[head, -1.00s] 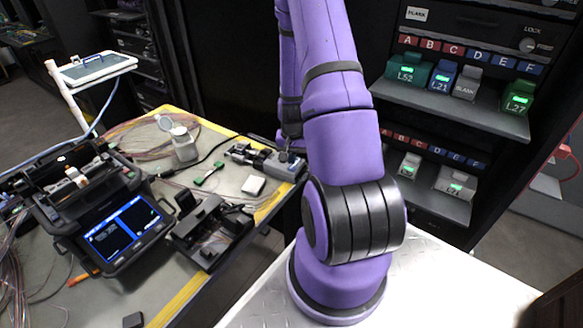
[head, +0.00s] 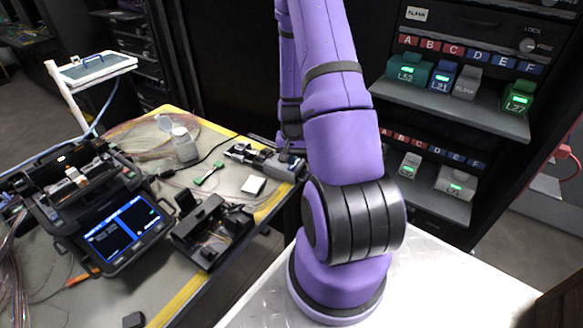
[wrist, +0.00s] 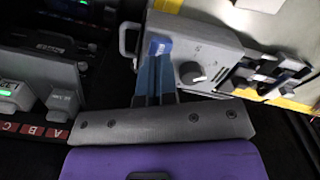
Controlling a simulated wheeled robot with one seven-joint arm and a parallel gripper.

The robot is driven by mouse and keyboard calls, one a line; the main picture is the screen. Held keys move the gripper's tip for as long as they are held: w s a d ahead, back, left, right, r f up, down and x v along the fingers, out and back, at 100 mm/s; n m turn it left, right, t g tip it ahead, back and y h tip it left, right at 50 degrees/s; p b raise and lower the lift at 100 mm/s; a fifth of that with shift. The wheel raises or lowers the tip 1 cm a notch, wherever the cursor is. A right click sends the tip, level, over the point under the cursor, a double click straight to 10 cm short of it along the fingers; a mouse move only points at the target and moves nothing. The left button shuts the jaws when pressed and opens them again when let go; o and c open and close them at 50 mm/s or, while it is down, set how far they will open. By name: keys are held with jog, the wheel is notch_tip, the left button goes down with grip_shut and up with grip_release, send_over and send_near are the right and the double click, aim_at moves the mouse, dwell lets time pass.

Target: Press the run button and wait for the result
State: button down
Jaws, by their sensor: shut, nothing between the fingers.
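A grey box with a black knob (wrist: 192,73) lies at the table's edge in the wrist view; it also shows in the head view (head: 287,168). My gripper (wrist: 157,60) is shut and empty, its fingers reaching over the left part of this box. A bright blue patch (wrist: 160,45) shows at the fingertips; I cannot tell whether it is a button, nor whether the fingers touch it. In the head view the fingers are mostly hidden by my arm. The fusion splicer (head: 105,225) stands at left with its blue screen lit; the screen text is too small to read.
A black fixture (head: 210,230), a white block (head: 253,185) and a jar (head: 184,145) stand on the table (head: 60,300). Fibre coils and cables lie around them. At right is a rack shelf (head: 440,105) with several labelled, green-lit modules.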

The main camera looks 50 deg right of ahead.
jog(key=shift+f, duration=1.1)
jog(key=shift+r, duration=3)
